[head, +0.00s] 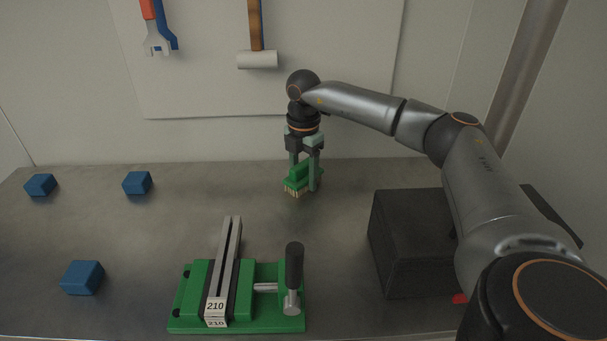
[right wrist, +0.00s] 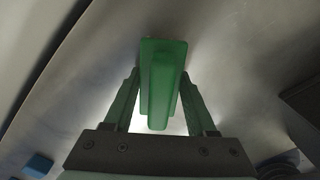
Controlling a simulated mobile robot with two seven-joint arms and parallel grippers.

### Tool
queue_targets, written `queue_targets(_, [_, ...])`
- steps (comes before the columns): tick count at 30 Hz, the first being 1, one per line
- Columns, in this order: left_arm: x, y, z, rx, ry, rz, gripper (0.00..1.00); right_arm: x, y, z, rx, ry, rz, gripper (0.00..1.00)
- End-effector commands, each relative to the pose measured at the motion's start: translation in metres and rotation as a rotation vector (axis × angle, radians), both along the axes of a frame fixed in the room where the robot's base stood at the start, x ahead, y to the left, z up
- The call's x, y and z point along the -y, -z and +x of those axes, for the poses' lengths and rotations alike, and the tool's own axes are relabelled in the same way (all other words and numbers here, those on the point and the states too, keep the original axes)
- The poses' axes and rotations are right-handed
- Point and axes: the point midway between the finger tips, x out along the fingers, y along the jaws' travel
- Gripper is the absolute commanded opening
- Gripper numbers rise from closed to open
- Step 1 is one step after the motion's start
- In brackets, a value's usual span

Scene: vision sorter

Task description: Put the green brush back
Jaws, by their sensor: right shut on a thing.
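The green brush (head: 297,181) has a green back and pale bristles that point down. My right gripper (head: 305,176) is shut on it, near the back of the table. I cannot tell whether the bristles touch the table top. In the right wrist view the brush (right wrist: 162,75) sits between the two fingers of the right gripper (right wrist: 160,100). My left gripper is not in view.
The grey table (head: 340,240) holds blue blocks (head: 137,183) at the left. A green vise (head: 262,318) stands at the front, with a dark box (head: 405,245) to its right. A hammer (head: 257,58) and wrench (head: 157,42) hang on the back panel (head: 330,70).

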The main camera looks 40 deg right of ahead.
Motion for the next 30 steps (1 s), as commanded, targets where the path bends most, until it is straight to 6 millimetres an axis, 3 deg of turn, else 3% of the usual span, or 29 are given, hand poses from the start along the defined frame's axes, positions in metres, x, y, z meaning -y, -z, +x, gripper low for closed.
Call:
queue_targets(8, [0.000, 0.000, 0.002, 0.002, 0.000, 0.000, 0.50, 0.000, 0.002, 0.000, 0.001, 0.001, 0.001, 0.05])
queue_targets(9, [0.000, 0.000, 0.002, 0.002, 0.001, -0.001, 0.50, 0.000, 0.002, 0.000, 0.001, 0.001, 0.001, 0.58])
queue_targets(17, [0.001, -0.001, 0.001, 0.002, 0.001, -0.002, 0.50, 0.000, 0.002, 0.000, 0.001, 0.001, 0.001, 0.87])
queue_targets(25, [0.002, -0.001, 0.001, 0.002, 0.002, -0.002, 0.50, 0.000, 0.000, 0.000, 0.002, 0.000, 0.000, 0.87])
queue_targets(30, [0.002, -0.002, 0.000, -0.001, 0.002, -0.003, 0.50, -0.001, -0.019, 0.001, 0.006, 0.001, 0.002, 0.87])
